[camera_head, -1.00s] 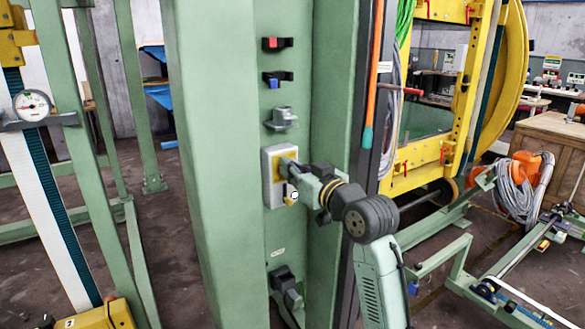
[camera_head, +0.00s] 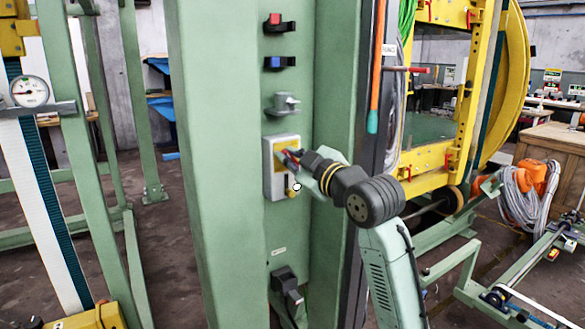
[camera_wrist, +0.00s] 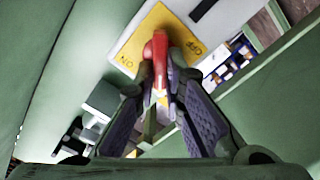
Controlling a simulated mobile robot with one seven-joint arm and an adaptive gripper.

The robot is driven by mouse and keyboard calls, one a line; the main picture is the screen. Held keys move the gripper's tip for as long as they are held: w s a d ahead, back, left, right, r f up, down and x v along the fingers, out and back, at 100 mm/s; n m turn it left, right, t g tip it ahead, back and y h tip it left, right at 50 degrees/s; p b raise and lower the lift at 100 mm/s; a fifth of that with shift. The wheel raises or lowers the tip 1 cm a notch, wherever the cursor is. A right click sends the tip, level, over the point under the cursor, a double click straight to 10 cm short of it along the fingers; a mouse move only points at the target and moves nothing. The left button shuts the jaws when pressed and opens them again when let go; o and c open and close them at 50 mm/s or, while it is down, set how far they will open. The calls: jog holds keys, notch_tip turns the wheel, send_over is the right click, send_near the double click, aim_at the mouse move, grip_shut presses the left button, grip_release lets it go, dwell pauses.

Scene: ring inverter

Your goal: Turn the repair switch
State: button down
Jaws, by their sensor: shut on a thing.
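The repair switch is a grey box (camera_head: 268,178) with a yellow plate on the green column. In the wrist view its yellow plate (camera_wrist: 133,48) carries the words ON and OFF, with a red handle (camera_wrist: 157,55) in front. My gripper (camera_head: 293,160) reaches the switch from the right. Its two fingers (camera_wrist: 160,88) are closed on the red handle, one on each side. The fingers hide part of the handle and plate.
Above on the green column (camera_head: 225,120) are a grey knob (camera_head: 284,104), a blue-marked switch (camera_head: 280,63) and a red-marked one (camera_head: 279,24). A dark connector (camera_head: 285,279) is below. An orange pole (camera_head: 376,70) hangs to the right.

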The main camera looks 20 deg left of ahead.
jog(key=shift+s+a+f+n+b, duration=0.15)
jog(key=shift+n+b, duration=0.7)
jog(key=shift+n, duration=0.8)
jog(key=shift+w+d+f+n+b, duration=0.1)
jog(key=shift+f+n+b, duration=0.1)
jog(key=shift+n+b, duration=1.05)
jog(key=shift+s+a+f+n+b, duration=0.15)
jog(key=shift+n+b, duration=0.35)
jog(key=shift+n, duration=1.5)
jog(key=shift+d, duration=0.1)
jog(key=c, duration=1.7)
grip_release()
jog(key=v, duration=1.2)
